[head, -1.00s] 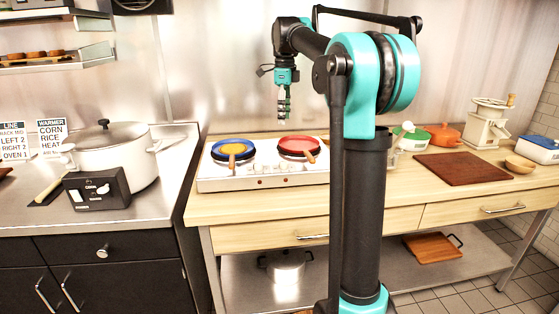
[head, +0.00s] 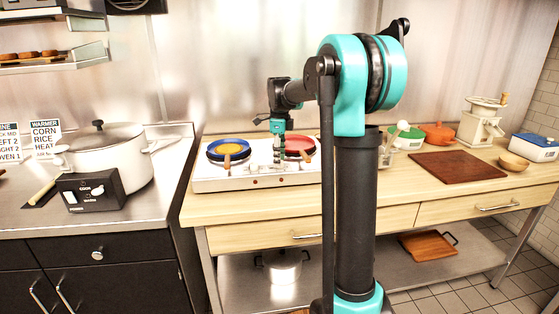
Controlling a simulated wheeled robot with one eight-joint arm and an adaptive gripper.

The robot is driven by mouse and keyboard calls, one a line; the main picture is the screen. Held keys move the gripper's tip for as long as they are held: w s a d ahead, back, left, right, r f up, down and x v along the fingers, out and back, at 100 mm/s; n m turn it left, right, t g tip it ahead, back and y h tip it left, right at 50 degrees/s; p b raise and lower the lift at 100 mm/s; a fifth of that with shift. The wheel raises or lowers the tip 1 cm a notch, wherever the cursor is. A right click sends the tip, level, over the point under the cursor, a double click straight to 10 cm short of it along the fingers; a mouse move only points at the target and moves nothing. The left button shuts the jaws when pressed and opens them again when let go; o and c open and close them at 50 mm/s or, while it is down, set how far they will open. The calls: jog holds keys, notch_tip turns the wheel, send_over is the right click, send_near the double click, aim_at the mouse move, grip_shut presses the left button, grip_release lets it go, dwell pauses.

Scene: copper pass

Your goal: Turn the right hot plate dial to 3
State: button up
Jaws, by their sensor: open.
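A white two-burner hot plate (head: 222,182) sits on the left part of the wooden counter. A blue pan (head: 215,143) with yellow contents is on its left burner. A red pan (head: 302,143) is on its right burner. Small dials show on the front face, the left one (head: 254,182) among them; they are too small to read a setting. My gripper (head: 279,157) is open and points down, over the hot plate beside the red pan's left edge. It partly covers the burner area there. I cannot tell whether it touches anything.
A pot cooker (head: 122,160) stands on the steel counter at left, with line and warmer signs behind it. A cutting board (head: 455,165), wooden bowl (head: 514,161), orange pot (head: 437,133) and grinder (head: 482,125) are at right. My arm column hides part of the counter.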

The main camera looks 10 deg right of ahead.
jog(key=shift+f, duration=0.55)
grip_shut()
